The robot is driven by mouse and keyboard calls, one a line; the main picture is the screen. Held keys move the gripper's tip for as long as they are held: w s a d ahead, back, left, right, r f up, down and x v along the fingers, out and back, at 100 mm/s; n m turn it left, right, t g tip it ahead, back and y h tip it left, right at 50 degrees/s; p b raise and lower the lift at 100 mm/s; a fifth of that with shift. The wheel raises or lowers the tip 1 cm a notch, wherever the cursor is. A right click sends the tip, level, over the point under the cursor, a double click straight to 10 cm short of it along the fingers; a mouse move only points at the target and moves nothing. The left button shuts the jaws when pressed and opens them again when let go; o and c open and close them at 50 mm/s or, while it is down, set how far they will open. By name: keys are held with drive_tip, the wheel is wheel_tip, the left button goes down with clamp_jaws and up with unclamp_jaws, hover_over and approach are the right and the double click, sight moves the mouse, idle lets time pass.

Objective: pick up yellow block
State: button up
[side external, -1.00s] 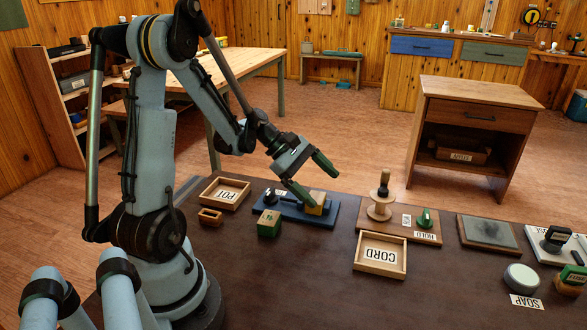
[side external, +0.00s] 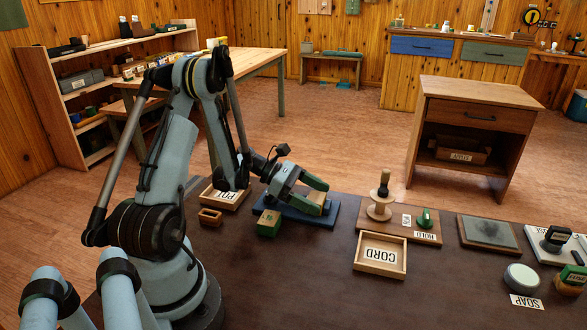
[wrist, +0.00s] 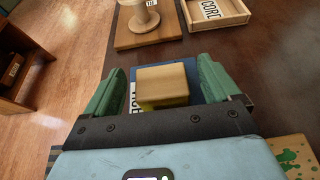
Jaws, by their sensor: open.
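The yellow block (wrist: 162,84) has a wood-coloured top and a yellow lower edge. It sits on a dark blue board (side external: 333,220) bearing a partly hidden label. My gripper (side external: 315,195) is low over the board, its green fingers reaching to the block. In the wrist view the open fingers stand on either side of the block, with a gap at the left and a smaller one at the right. In the side view the fingers cover most of the block (side external: 322,197). I cannot tell whether either finger touches it.
A spool (side external: 380,205) stands on a board to the right, with the CORD tray (side external: 381,271) in front.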

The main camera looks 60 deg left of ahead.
drive_tip(key=shift+x, duration=0.9)
drive_tip(key=c, duration=1.1)
drive_tip(key=shift+o, duration=0.2)
drive_tip(key=shift+r, duration=0.2)
